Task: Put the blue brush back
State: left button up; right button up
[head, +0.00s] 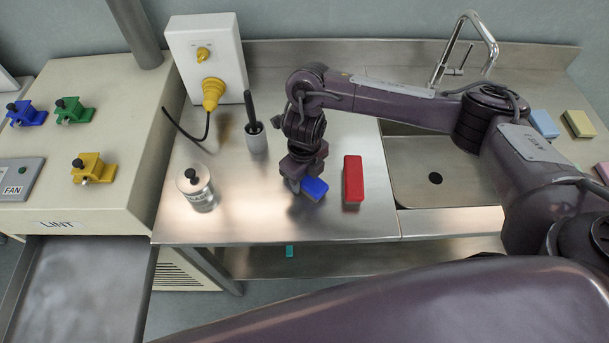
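The blue brush (314,189) is a small blue block on the steel counter, left of a red block (353,181). My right gripper (296,183) points down at the left end of the blue brush and covers part of it. The fingers are small and mostly hidden by the wrist, so I cannot tell whether they are closed on the brush or only beside it. My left gripper is not in view.
A sink (430,165) and tap (470,45) lie to the right. Blue (544,124) and yellow (579,124) sponges sit far right.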

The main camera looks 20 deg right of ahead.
jog(key=o, duration=0.3)
jog(key=shift+o, duration=0.2)
jog(key=shift+r+p, duration=0.3)
notch_tip(320, 180, up, 12)
jog(key=shift+p, duration=0.3)
jog(key=shift+f, duration=0.15)
